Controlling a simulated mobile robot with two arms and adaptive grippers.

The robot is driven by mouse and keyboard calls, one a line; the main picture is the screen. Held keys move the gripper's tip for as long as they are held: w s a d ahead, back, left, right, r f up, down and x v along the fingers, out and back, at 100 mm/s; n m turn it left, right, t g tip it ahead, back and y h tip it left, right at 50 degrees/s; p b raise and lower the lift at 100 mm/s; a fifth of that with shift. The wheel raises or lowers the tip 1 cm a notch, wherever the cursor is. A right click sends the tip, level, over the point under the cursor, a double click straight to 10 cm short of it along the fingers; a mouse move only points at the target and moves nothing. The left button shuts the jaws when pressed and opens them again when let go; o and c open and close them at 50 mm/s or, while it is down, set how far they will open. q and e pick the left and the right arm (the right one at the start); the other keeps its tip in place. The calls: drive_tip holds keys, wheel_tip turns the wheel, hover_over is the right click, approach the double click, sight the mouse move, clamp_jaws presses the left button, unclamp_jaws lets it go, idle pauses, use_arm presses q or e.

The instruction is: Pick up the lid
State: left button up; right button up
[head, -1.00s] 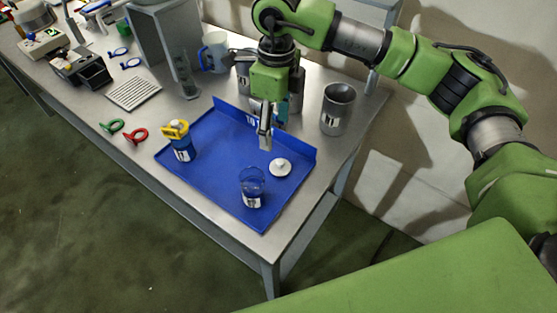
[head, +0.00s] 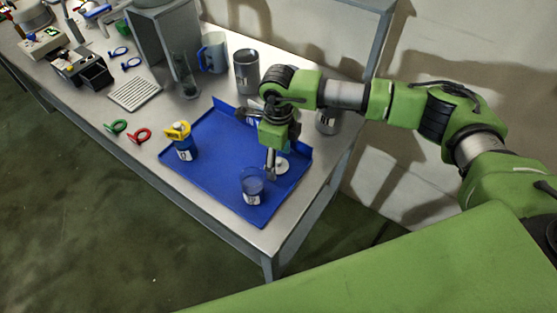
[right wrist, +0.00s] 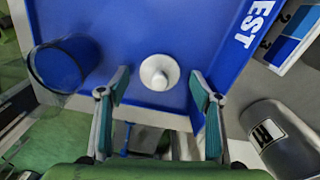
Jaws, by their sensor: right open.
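The lid is a small white round disc with a raised knob (head: 282,166). It lies on the blue tray (head: 215,190), near the tray's right side. In the right wrist view the lid (right wrist: 159,72) is seen from above, just beyond and between my fingertips. My right gripper (head: 271,172) points down over the tray beside the lid and partly covers it in the head view. In the right wrist view the right gripper (right wrist: 158,80) has its fingers spread wide, with nothing between them. My left gripper is not in view.
A clear beaker (head: 251,187) stands on the tray close to the lid; it also shows in the right wrist view (right wrist: 62,64). A metal cup (head: 327,121) stands behind the arm. The tray's middle is clear.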

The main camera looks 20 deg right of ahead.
drive_tip(key=shift+f, duration=0.4)
drive_tip(key=c, duration=1)
